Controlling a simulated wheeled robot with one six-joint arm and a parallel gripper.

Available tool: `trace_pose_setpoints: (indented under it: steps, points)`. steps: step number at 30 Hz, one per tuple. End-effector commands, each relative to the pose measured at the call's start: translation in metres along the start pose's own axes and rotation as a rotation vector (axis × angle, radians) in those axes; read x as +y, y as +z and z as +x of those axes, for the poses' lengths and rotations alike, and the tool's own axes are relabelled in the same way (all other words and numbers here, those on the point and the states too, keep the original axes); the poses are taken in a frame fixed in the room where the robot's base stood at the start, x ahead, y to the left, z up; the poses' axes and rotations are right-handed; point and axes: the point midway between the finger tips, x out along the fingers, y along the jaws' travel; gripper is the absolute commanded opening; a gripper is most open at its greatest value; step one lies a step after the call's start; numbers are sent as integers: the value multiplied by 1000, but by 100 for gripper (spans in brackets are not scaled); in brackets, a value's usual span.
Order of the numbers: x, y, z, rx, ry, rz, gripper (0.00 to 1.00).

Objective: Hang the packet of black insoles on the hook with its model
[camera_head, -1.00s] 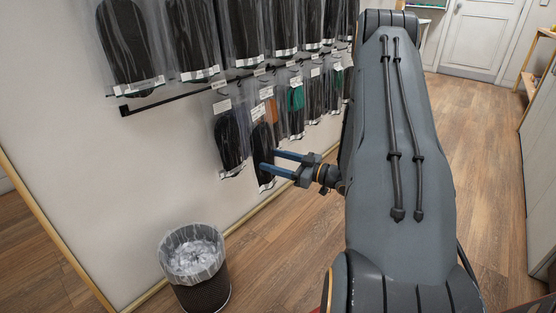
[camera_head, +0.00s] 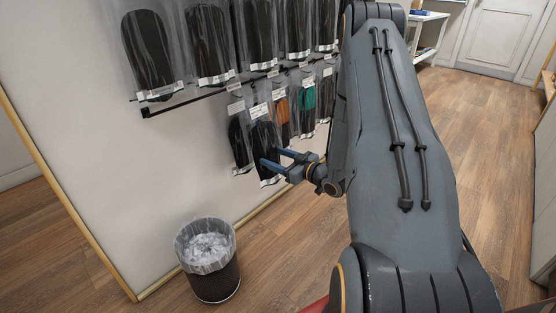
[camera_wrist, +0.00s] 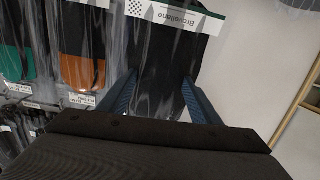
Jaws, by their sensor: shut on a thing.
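My gripper (camera_head: 271,160) is shut on a clear packet of black insoles (camera_head: 263,138), low in front of the wall rack. The packet hangs down with a white label at its top and a white strip at its bottom. In the wrist view the blue fingers stand on either side of the packet (camera_wrist: 162,62), whose upside-down label reads "Brovellane". A lower rail (camera_head: 186,103) carries hanging packets. A black-insole packet (camera_head: 238,143) hangs just left of the held one. An orange packet (camera_head: 283,112) and a green one (camera_head: 308,98) hang to its right. The hook behind the held packet is hidden.
A bin (camera_head: 211,268) with a clear liner stands on the floor below left. The wall left of the bin is bare. My arm covers the rack's right end.

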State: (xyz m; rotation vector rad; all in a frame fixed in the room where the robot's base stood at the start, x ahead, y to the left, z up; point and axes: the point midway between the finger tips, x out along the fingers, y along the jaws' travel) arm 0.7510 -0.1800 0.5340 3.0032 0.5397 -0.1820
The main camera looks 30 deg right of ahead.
Motion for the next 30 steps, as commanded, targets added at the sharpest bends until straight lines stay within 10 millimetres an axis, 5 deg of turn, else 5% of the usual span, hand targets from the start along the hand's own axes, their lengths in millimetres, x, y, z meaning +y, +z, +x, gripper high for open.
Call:
trace_pose_setpoints:
  steps: [30]
  points:
    - [0, -2, 47, 2, -2, -1, 34]
